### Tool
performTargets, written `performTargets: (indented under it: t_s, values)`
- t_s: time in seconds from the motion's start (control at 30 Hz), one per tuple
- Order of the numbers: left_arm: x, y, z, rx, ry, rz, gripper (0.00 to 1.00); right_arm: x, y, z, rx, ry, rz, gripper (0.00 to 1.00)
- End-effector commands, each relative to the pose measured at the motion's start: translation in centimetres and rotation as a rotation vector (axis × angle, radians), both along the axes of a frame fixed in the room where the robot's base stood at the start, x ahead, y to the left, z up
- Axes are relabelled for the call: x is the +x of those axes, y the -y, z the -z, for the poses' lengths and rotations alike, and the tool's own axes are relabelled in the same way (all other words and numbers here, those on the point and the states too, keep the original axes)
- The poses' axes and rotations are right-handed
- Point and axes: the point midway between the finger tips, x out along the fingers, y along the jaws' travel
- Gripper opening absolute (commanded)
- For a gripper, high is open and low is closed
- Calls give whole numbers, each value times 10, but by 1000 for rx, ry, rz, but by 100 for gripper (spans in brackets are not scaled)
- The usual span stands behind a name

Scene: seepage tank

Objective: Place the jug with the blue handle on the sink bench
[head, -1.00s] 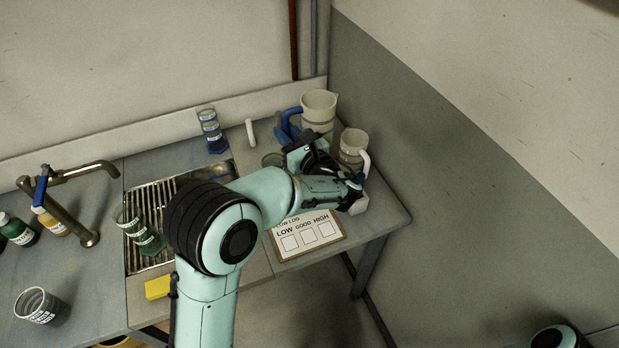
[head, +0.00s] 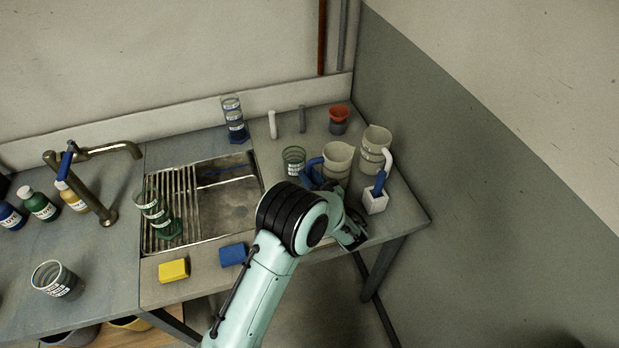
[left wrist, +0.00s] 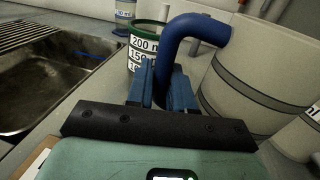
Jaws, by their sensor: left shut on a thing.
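The jug with the blue handle (head: 338,160) is cream and upright on or just over the right part of the sink bench (head: 408,212); I cannot tell whether its base touches. Its blue handle points left. My left gripper (left wrist: 162,85) is shut on that handle (left wrist: 190,28) in the left wrist view, with the jug's banded wall (left wrist: 245,85) just right of the fingers. In the head view my left arm reaches in front and partly hides the jug's lower side. My right gripper is out of view.
A white-handled jug (head: 376,148) stands close right of the held jug. A clear beaker (head: 293,160) stands close left. A white holder (head: 374,202) is to the front right. The sink (head: 230,195) lies left.

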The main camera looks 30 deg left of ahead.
Motion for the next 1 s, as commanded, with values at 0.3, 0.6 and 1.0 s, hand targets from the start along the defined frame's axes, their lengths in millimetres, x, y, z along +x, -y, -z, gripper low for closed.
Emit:
performTargets:
  t_s: [0.3, 0.6, 1.0]
  values:
    - [0, 0, 5, 1, 3, 0, 0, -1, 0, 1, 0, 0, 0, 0]
    - [0, 0, 7, 0, 1, 0, 47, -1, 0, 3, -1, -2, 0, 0]
    - [-9, 18, 5, -1, 1, 4, 47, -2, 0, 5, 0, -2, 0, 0]
